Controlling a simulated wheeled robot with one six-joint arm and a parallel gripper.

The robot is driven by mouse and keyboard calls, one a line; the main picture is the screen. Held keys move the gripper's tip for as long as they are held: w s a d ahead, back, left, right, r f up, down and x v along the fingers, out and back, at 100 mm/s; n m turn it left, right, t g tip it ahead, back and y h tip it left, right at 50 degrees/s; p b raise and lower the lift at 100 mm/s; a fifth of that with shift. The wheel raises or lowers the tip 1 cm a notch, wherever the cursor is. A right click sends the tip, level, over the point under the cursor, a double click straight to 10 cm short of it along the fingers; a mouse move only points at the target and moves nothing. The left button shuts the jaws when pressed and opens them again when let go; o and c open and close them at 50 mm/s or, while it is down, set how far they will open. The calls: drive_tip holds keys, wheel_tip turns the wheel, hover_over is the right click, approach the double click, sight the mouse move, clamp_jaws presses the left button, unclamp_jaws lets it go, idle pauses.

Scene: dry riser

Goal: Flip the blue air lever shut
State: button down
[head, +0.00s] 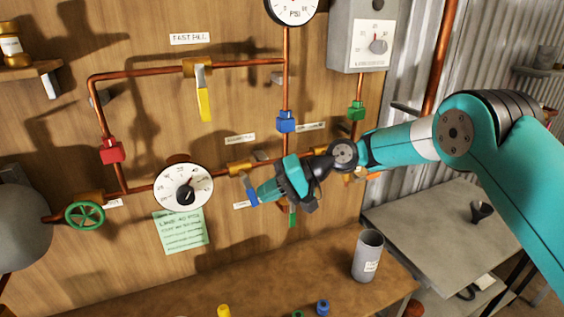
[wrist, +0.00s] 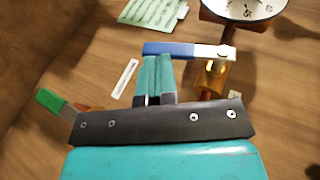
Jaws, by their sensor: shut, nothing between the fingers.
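The blue air lever (head: 251,191) hangs down from a brass valve (head: 240,167) on the lower copper pipe, so it lies across that pipe rather than along it. In the wrist view the blue lever (wrist: 168,48) crosses just beyond my fingertips, and its pale end joins the brass valve (wrist: 210,74) at the right. My gripper (head: 264,192) is shut and empty, just right of the lever in the head view. Its closed fingers (wrist: 153,62) reach the lever's near edge in the wrist view. I cannot tell whether they touch.
A green lever (head: 292,216) hangs close to the right of my gripper. A white dial gauge (head: 183,187) and green note (head: 181,231) are to the left. A yellow lever (head: 204,94) hangs above. A grey cup (head: 368,255) stands on the wooden bench (head: 180,290) below.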

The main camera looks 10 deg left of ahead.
drive_tip(key=shift+r, duration=0.1)
drive_tip(key=shift+d+r+p, duration=0.1)
drive_tip(key=shift+r+p, duration=0.5)
drive_tip(key=shift+r, duration=0.15)
drive_tip(key=shift+w, duration=0.1)
drive_tip(key=v, duration=1.7)
drive_tip(key=shift+d, duration=0.15)
drive_tip(key=shift+r, duration=0.1)
